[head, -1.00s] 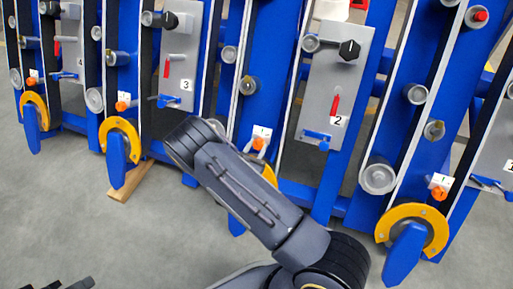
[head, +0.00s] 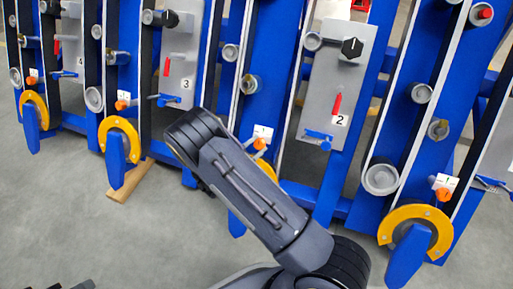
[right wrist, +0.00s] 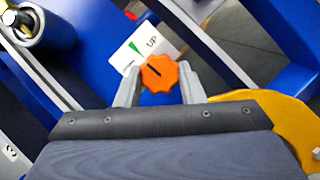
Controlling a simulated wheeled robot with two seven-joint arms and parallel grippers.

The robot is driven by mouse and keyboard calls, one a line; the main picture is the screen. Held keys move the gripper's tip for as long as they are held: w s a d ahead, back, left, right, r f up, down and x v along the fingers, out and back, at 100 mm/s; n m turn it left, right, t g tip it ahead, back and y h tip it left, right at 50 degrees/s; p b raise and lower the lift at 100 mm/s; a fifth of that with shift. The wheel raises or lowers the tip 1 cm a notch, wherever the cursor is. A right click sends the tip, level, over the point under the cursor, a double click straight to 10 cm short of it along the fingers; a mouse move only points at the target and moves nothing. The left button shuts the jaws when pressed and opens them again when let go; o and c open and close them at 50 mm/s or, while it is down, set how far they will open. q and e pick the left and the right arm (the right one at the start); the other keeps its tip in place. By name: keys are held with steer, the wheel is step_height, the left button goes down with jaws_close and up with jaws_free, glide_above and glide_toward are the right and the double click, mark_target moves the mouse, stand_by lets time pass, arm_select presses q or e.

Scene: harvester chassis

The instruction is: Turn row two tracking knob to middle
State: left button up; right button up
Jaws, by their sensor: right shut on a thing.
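The row two tracking knob is the orange, lobed knob (right wrist: 159,73) with a dark pointer line. In the right wrist view the line points to the upper left. A white label (right wrist: 146,45) with a green wedge and "UP" sits just behind it. In the head view the knob (head: 259,144) is small, beside the number 2 panel (head: 318,100). My right gripper (right wrist: 160,92) is shut on the knob, one grey finger on each side. In the head view my right forearm hides part of the area below it. The fingers of my left gripper do not show.
Blue frame posts stand close on both sides. A yellow ring guard (right wrist: 265,120) lies just right of the gripper, and a metal roller (right wrist: 22,22) is at upper left. Similar rows with orange knobs (head: 443,194) stand alongside.

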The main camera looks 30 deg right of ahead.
steer(key=shift+m, duration=0.6)
steer(key=o, duration=1)
steer(key=shift+a, duration=0.1)
steer(key=shift+s+a+r, duration=0.1)
steer(key=shift+a, duration=0.3)
steer(key=p+v, duration=0.2)
steer(key=v, duration=0.4)
steer(key=shift+a, duration=0.4)
steer(key=shift+s+d+r+g, duration=0.1)
steer(key=shift+s+g, duration=0.05)
steer(key=shift+g, duration=0.15)
